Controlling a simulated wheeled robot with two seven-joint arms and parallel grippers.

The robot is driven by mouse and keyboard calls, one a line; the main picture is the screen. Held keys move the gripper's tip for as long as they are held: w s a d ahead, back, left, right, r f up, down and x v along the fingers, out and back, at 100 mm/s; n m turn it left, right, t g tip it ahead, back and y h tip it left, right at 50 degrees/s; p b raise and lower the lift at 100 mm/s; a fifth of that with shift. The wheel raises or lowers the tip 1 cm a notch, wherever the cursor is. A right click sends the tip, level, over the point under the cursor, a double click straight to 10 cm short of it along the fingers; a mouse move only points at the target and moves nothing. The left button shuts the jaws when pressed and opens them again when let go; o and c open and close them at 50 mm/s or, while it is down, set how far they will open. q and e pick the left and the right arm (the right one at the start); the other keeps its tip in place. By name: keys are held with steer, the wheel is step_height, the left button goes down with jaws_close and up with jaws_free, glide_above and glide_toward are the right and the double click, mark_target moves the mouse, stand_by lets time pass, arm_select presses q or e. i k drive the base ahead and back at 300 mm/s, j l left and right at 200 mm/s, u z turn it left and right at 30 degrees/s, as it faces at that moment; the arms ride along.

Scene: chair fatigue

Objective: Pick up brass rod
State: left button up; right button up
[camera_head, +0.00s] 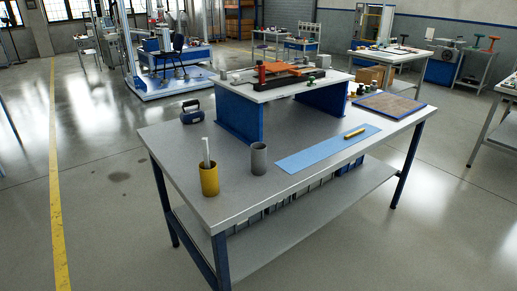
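A short yellow, brass-coloured rod (355,132) lies on its side on the light blue strip mat (312,152), near the mat's right end. The mat lies flat on the grey metal table (215,160), right of its middle. The rod is uncovered and nothing touches it from above. Neither of my grippers shows in the head view.
A yellow cup (209,181) holding a white stick and a grey cup (258,160) stand left of the mat. A raised blue-legged stand (240,118) rises behind the mat. A brown framed board (389,106) lies at the right.

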mark_target(361, 130)
steer(key=i+l+z, duration=0.15)
steer(key=i+z, duration=0.25)
steer(key=i, duration=0.45)
steer(key=i+j+z, duration=0.1)
steer(key=i+z, duration=0.3)
steer(key=i, duration=0.45)
